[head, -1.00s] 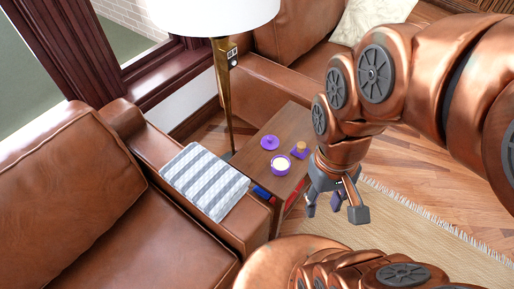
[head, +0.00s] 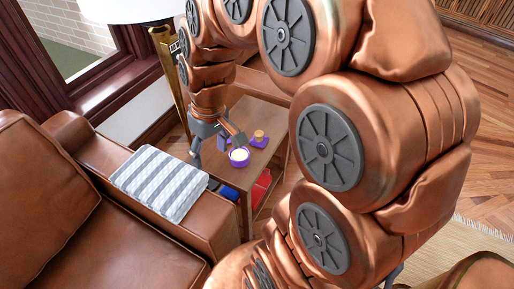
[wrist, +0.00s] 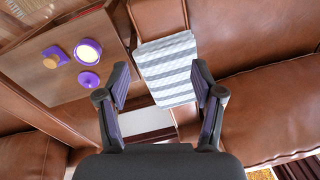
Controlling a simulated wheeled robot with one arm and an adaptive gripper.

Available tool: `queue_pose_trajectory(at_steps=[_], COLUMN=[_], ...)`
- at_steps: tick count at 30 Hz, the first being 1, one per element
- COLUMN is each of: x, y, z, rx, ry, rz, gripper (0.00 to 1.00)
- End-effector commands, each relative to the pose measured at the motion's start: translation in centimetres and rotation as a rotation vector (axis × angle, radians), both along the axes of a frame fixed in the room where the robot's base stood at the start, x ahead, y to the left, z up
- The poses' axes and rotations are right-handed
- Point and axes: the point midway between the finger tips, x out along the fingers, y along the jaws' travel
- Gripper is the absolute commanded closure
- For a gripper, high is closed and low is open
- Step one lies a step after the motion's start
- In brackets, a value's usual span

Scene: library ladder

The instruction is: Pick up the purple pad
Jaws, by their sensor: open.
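The purple pad (head: 259,142) is a small flat square on the wooden side table, with a short tan wooden piece on it. It also shows at the left of the wrist view (wrist: 52,60). A purple bowl with a cream-coloured fill (head: 239,157) is beside it. A round purple lid-like disc with a knob (wrist: 88,79) also lies on the table; my gripper seems to hide it in the head view. My gripper (head: 217,150) is open and empty, above the table's left part. In the wrist view its fingers (wrist: 160,82) are apart, to the right of the purple things.
The wooden side table (head: 262,112) has blue and red items on its lower level. A striped folded cloth (head: 160,183) lies on the leather sofa arm close to my gripper. The brass lamp pole (head: 172,75) stands behind the table, near my arm.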

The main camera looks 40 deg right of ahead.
Motion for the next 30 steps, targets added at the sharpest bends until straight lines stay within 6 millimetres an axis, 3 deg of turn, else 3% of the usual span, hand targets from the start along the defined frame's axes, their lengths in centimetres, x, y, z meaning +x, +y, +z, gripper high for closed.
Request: queue_pose_trajectory(at_steps=[1,5,9,13,18,21,24,30], x=[1.7,5.8,9.0,11.1,11.7,11.6,11.5,11.8], y=[-1.6,-6.2,-12.3,-18.9,-26.4,-29.5,-31.2,-31.9], z=[-2.8,-6.5,-10.9,-15.0,-19.1,-20.6,-21.4,-22.6], rx=[0.009,0.015,0.008,-0.019,-0.067,-0.090,-0.104,-0.110], ry=[-0.025,-0.100,-0.176,-0.246,-0.309,-0.332,-0.344,-0.347], rz=[-0.011,-0.020,-0.040,-0.069,-0.102,-0.118,-0.125,-0.126], gripper=[0.33,0.33,0.33,0.33,0.33,0.33,0.33,0.33])
